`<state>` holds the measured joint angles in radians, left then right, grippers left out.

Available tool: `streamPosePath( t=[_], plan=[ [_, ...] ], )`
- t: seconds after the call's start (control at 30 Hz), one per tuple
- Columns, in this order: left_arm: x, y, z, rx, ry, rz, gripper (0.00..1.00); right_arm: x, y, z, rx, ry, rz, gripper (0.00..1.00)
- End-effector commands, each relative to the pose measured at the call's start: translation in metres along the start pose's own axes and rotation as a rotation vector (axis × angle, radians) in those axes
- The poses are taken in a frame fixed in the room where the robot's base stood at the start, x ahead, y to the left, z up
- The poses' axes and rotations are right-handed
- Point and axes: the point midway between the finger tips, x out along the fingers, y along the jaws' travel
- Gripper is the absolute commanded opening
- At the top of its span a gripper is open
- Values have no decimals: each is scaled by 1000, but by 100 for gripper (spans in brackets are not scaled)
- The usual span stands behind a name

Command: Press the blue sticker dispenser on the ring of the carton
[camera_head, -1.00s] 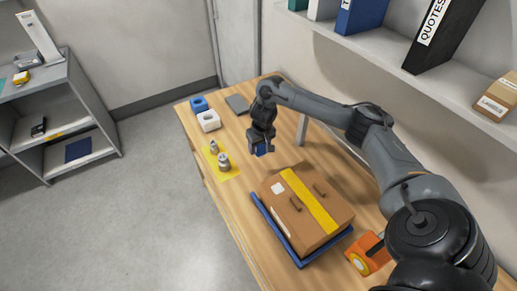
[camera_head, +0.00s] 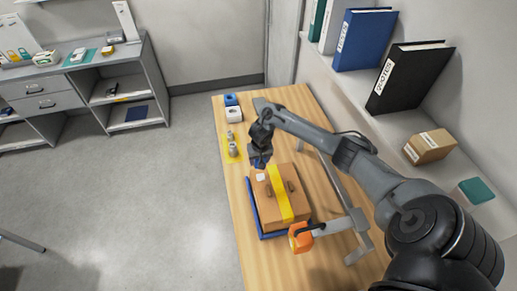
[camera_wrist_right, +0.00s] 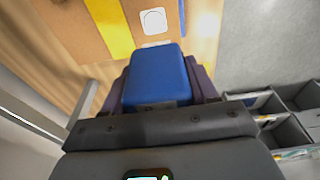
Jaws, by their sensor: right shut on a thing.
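My right gripper (camera_head: 260,164) is shut on the blue sticker dispenser (camera_wrist_right: 155,76), just beyond the label at the carton's far end. The dispenser's front end appears close to the label; I cannot tell whether they touch. My left gripper is not in view.
An orange tool (camera_head: 299,239) is at the carton's near edge. A shelf with binders (camera_head: 405,75) runs along the right.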

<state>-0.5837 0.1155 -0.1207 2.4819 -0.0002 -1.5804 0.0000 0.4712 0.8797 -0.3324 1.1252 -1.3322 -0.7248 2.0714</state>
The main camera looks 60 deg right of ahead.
Motion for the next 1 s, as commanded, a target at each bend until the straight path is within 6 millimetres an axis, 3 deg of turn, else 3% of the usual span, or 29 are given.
streamPosePath(
  t=[0.03, 0.1, 0.37, 1.0],
  plan=[
    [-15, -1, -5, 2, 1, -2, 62, -10, 0, 4, 0, -2, 1, 33],
    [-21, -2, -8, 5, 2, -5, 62, -12, 1, 9, 0, -1, 0, 33],
    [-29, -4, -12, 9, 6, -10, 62, -12, 4, 18, -2, 1, -1, 33],
    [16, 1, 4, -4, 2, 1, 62, 25, 4, 24, -2, 1, -3, 33]
  ],
)
